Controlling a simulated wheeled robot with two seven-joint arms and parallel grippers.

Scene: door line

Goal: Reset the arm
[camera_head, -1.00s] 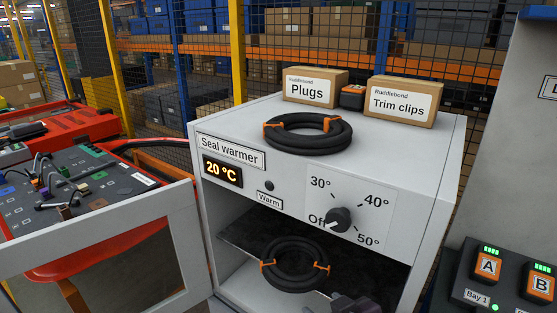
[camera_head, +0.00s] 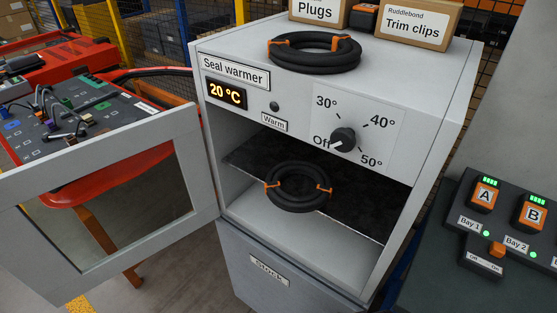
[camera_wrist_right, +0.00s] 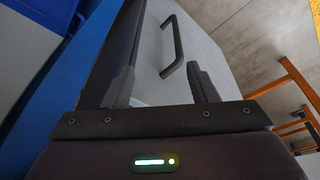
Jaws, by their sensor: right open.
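My right gripper (camera_wrist_right: 160,78) shows only in the right wrist view. Its two dark fingers are apart and nothing is between them. Beyond the fingers is a grey panel with a dark bar handle (camera_wrist_right: 173,47), apart from the fingers. Neither gripper shows in the head view. There the seal warmer (camera_head: 215,130) stands with its windowed door (camera_head: 190,170) swung open to the left. A black seal ring with orange clips (camera_head: 298,187) lies on the dark shelf inside. The dial (camera_head: 342,139) points to Off.
Another seal ring (camera_head: 315,53) lies on top of the warmer, near the Plugs box (camera_head: 318,10) and Trim clips box (camera_head: 413,27). A battery charger (camera_head: 500,246) is at the right.

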